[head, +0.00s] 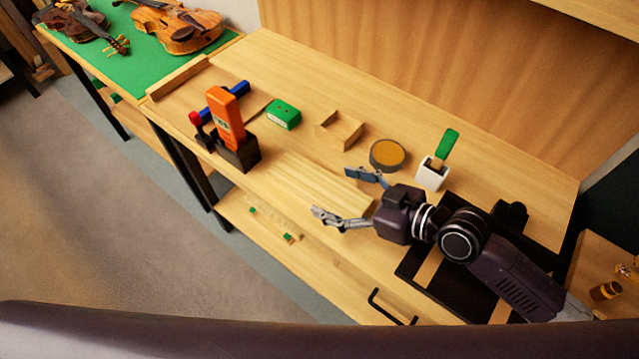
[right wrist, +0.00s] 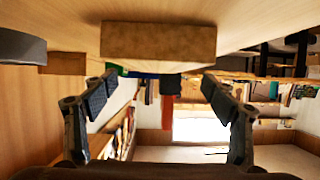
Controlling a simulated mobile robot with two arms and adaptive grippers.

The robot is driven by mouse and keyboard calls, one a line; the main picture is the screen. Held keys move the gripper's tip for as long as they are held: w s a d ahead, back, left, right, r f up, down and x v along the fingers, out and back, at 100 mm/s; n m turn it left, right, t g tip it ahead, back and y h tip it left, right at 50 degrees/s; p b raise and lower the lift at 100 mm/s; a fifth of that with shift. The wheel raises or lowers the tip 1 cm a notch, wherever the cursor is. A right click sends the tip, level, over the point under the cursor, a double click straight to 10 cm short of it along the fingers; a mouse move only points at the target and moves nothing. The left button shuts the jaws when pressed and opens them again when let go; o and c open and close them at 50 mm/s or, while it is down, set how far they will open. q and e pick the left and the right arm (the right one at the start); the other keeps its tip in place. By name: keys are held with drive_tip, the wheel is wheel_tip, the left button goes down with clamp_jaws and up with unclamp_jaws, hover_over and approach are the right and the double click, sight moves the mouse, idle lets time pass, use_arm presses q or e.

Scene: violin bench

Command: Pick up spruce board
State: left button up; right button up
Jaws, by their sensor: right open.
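The spruce board (head: 312,184) is a pale, striped plank lying flat near the front edge of the bench. My right gripper (head: 335,193) is open and empty at the board's right end, with one finger on the far side and one on the near side. In the right wrist view, a blunt wooden block end (right wrist: 158,41), apparently the board's end, shows between the open fingers (right wrist: 160,80) and higher in the picture. I see no contact. The exact height of the fingers over the bench is hard to tell. My left gripper is not in view.
An orange device (head: 226,117) on a dark stand is left of the board. Behind are a green box (head: 284,114), a small wooden tray (head: 356,133), a round tin (head: 387,154) and a white cup (head: 431,177) holding a green-handled tool. Violins (head: 178,32) lie far left.

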sight(320, 185)
drive_tip(key=p+x, duration=0.1)
drive_tip(key=x, duration=0.2)
drive_tip(key=shift+w+r, duration=0.1)
drive_tip(key=shift+w, duration=0.25)
drive_tip(key=shift+w+a+f, duration=0.25)
drive_tip(key=shift+a+f, duration=0.1)
drive_tip(key=shift+a, duration=0.1)
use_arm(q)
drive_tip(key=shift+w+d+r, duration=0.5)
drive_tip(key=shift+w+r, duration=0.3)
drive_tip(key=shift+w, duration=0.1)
use_arm(e)
drive_tip(key=shift+c, duration=0.2)
drive_tip(key=shift+r, duration=0.1)
drive_tip(key=c, duration=1.4)
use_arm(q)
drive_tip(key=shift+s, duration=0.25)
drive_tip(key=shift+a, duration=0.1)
use_arm(e)
drive_tip(key=shift+r, duration=0.1)
wheel_tip(320, 185, up, 20)
drive_tip(key=shift+d+f, duration=0.1)
